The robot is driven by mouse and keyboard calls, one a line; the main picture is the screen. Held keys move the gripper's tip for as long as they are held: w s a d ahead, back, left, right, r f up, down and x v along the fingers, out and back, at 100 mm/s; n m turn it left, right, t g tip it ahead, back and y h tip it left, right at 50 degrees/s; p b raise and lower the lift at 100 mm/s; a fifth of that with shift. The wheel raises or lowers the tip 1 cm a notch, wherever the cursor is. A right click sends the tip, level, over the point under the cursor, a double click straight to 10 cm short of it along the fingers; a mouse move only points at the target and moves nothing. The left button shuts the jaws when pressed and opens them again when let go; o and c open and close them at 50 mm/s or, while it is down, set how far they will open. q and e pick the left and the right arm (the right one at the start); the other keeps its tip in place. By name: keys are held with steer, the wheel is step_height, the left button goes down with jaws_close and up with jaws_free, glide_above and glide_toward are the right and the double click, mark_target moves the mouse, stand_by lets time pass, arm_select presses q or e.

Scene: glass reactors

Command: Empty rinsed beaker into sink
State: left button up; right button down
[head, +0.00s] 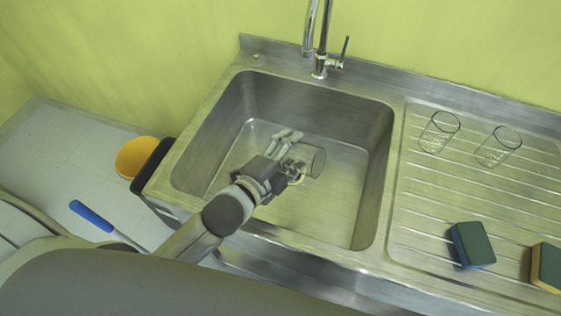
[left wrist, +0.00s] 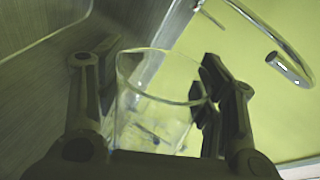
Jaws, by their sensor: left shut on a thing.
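A clear glass beaker (head: 314,160) is held over the sink basin (head: 350,205) in the head view. It lies tilted on its side, with its open end toward the right. My left gripper (head: 288,150) is shut on it. In the left wrist view the beaker (left wrist: 155,105) sits between the two fingers of the left gripper (left wrist: 158,100). I cannot make out any liquid in it. My right gripper is not in view.
The faucet (head: 322,50) stands behind the basin. Two clear glasses (head: 439,132) (head: 498,147) stand on the ridged drainboard (head: 420,200) at right. Two sponges (head: 472,245) (head: 547,267) lie near its front. An orange round object (head: 137,157) and a blue-handled tool (head: 92,216) are at left.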

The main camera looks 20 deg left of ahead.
arm_select(q)
steer(key=shift+w+a+r+n+h+p, duration=0.1)
steer(key=shift+a+n+h+p, duration=0.2)
steer(key=shift+n+p, duration=0.5)
steer(key=shift+w+a+n+h+p, duration=0.1)
steer(key=shift+a+n+h+p, duration=0.3)
steer(key=shift+p, duration=0.6)
steer(key=shift+a+n+h+p, duration=0.3)
steer(key=shift+n+p, duration=0.45)
steer(key=shift+n, duration=0.35)
steer(key=p, duration=0.4)
steer(key=n+p, duration=0.1)
steer(key=p, duration=0.3)
steer(key=shift+a+f+h, duration=0.15)
steer(key=shift+f+h, duration=0.15)
steer(key=shift+w, duration=0.1)
